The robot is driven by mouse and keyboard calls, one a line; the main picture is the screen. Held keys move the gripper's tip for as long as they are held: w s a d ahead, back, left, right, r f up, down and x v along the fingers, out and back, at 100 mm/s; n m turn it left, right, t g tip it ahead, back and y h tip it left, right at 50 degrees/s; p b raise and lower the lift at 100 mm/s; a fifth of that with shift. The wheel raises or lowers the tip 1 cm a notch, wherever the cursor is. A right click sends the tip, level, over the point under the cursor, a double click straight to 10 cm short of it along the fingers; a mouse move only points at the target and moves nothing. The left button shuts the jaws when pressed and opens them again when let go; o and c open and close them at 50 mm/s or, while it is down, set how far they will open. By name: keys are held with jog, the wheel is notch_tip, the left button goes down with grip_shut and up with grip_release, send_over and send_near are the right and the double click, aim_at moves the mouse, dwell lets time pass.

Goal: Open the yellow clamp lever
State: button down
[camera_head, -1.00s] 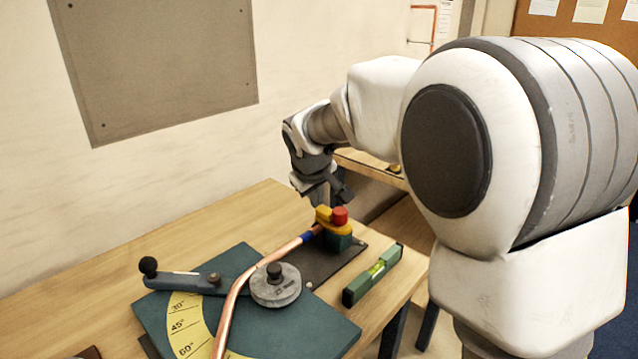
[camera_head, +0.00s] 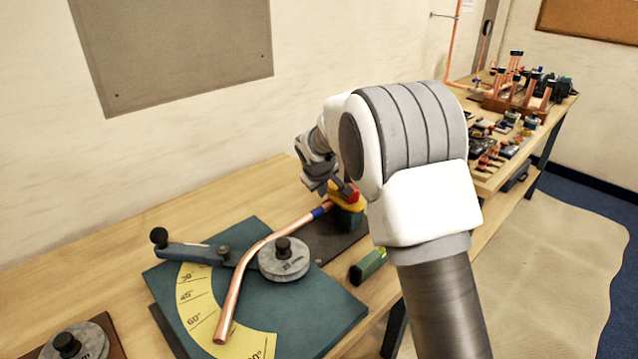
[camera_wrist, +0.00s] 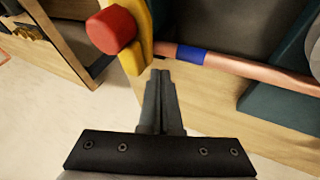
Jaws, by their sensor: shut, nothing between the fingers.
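The yellow clamp lever (camera_head: 349,203) has a red knob (camera_head: 351,190) and sits on a dark green clamp block (camera_head: 347,219) at the far end of the copper pipe (camera_head: 258,247). In the wrist view the yellow lever (camera_wrist: 140,52) and the red knob (camera_wrist: 110,30) are at the upper left. My gripper (camera_wrist: 160,75) is shut and empty, its fingertips close to the lower end of the lever; I cannot tell whether they touch. In the head view my gripper (camera_head: 342,186) is right at the lever and partly covers it.
A green bending plate (camera_head: 320,315) with a yellow angle scale (camera_head: 190,320) and a round grey former (camera_head: 284,262) fills the table front. A green level (camera_head: 369,266) lies beside the clamp, partly behind my arm. Another bench (camera_head: 560,95) with parts stands at right.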

aim_at(333, 192)
jog(key=shift+w+d+f, duration=0.15)
jog(key=shift+w+d, duration=0.9)
jog(key=shift+d, duration=0.1)
jog(key=shift+a, duration=0.1)
jog(key=shift+w+m, duration=0.15)
jog(key=shift+m, duration=0.15)
